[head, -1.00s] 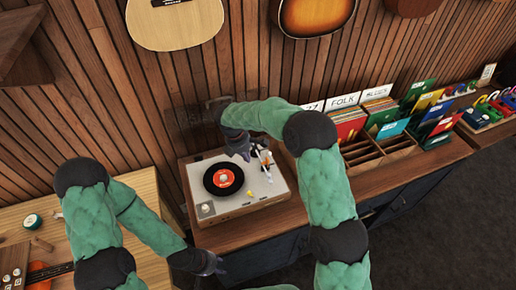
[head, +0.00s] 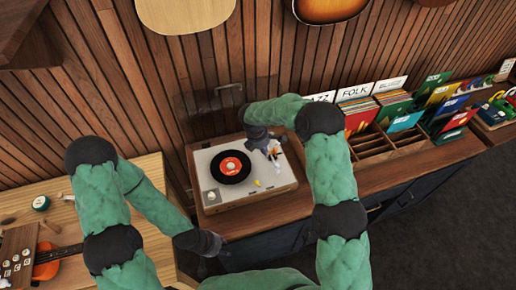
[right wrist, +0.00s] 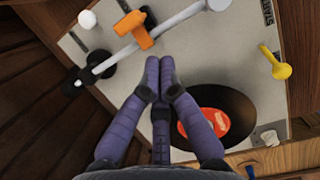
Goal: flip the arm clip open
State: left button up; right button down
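The record player (head: 210,160) stands on the wooden counter with a black record (head: 231,167) on its platter. In the right wrist view its pale tonearm (right wrist: 185,14) runs from a dark pivot at the left to the top edge. The orange arm clip (right wrist: 134,29) sits across the tonearm; I cannot tell whether it is latched. My right gripper (right wrist: 160,62) has its fingertips together, with nothing seen between them, just below the clip and tonearm, apart in the picture. In the head view my right gripper (head: 262,145) partly hides the tonearm area. My left gripper (head: 205,243) hangs low, its fingers unclear.
A yellow lever (right wrist: 277,65) and a white knob (right wrist: 87,19) stand up from the player's deck. Record bins (head: 385,142) are to the right on the counter. A wooden workbench (head: 65,215) with a ukulele is at the left. The slatted wall is close behind.

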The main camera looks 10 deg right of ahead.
aim_at(271, 153)
jog(key=shift+w+d, duration=0.1)
jog(key=shift+d, duration=0.85)
jog(key=shift+d, duration=0.1)
jog(key=shift+d+r+y+p, duration=0.1)
jog(key=shift+d+y+p, duration=0.05)
jog(key=shift+y+p, duration=0.25)
jog(key=shift+w+d+r+y+p, duration=0.1)
jog(key=shift+d+r+y+p, duration=0.05)
jog(key=shift+d+y+p, duration=0.35)
